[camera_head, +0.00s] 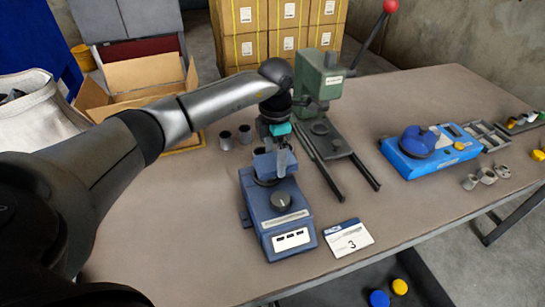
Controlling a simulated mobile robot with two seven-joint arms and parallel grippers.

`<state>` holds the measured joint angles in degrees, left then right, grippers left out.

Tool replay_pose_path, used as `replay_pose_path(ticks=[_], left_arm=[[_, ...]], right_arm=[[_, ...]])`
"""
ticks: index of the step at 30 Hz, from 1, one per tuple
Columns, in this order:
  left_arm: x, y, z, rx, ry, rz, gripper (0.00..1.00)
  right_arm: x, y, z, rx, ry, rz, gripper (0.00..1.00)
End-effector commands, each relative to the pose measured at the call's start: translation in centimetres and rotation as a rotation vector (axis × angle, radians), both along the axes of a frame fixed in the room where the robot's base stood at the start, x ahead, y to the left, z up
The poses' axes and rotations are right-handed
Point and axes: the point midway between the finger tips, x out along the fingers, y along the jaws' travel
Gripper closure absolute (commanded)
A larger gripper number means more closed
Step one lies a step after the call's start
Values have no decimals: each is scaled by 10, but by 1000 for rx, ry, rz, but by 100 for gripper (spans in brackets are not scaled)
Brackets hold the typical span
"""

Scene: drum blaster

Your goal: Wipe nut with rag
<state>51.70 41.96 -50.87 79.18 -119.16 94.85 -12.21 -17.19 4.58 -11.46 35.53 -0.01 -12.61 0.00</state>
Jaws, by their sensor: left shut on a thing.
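My left gripper (281,160) reaches in from the left and points down over the dark blue bench device (286,215). It is shut on a small dark blue piece (265,166), which may be the rag; its shape is partly hidden by the fingers. The piece is close above or against the round top of the device; I cannot tell if they touch. No nut can be made out for sure. Two small grey metal cylinders (245,134) stand left of the gripper. Several small metal parts (487,176) lie at the right. My right gripper is out of view.
A green press (319,80) with a red-knobbed lever stands behind, its dark rails (330,160) reaching forward. A blue device (432,150) stands right, a card (348,238) in front. An open cardboard box (145,75) is back left.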

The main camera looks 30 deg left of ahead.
Motion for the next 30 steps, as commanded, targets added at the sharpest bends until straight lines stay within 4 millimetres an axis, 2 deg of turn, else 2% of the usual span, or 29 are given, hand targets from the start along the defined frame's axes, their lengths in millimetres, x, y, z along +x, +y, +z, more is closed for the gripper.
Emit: replay_pose_path(ticks=[8, 24, 30], left_arm=[[0, 0, 8, 1, -1, 0, 61], [0, 0, 61, 0, -1, 0, 61], [0, 0, 60, 1, -1, 0, 61]], right_arm=[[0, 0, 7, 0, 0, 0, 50], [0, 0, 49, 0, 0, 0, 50], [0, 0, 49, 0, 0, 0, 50]])
